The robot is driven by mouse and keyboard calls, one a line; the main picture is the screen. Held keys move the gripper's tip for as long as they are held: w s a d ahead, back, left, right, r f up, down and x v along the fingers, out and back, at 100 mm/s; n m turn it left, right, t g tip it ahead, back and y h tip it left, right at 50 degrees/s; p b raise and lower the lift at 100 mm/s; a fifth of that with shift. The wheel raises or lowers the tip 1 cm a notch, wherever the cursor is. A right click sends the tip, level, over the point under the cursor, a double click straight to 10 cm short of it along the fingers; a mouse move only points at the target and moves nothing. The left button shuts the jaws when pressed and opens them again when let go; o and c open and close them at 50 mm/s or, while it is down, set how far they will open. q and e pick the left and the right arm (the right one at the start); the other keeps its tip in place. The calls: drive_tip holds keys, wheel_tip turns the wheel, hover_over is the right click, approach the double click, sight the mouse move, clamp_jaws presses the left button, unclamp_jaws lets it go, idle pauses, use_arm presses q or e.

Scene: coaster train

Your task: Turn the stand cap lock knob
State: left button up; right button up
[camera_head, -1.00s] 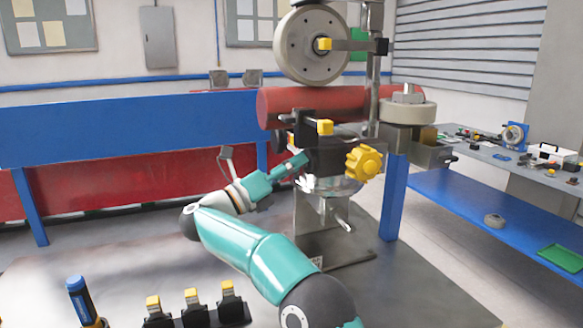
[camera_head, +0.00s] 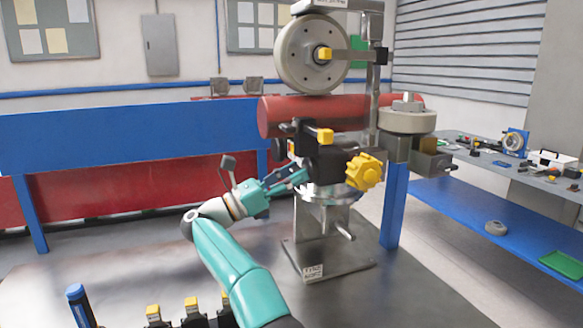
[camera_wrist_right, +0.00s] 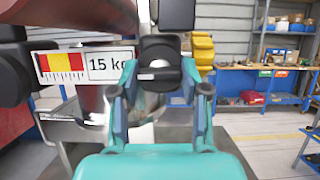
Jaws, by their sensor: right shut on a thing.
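The stand (camera_head: 322,245) rises from a flat metal base and carries a black block (camera_head: 335,160) at its top. A yellow lobed knob (camera_head: 364,172) sits on the block's right side; it also shows in the right wrist view (camera_wrist_right: 203,50). My right gripper (camera_head: 304,176) reaches the block's left side in the head view. In the right wrist view my right gripper (camera_wrist_right: 160,92) has its fingers on either side of a dark knob (camera_wrist_right: 160,75) and is shut on it. The fingers partly hide this knob in the head view. My left gripper is not in view.
A red cylinder (camera_head: 285,116) and a grey wheel (camera_head: 312,50) stand above and behind the block. A "15 kg" label (camera_wrist_right: 105,66) is at left in the wrist view. Yellow-topped clips (camera_head: 192,305) and a blue-handled tool (camera_head: 80,300) are at the front left.

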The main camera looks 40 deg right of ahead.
drive_tip(key=shift+f+m+p, duration=0.1)
drive_tip(key=shift+m+p, duration=0.2)
drive_tip(key=shift+m, duration=0.2)
drive_tip(key=shift+w, duration=0.1)
drive_tip(key=o, duration=1.1)
drive_tip(key=shift+o, duration=0.2)
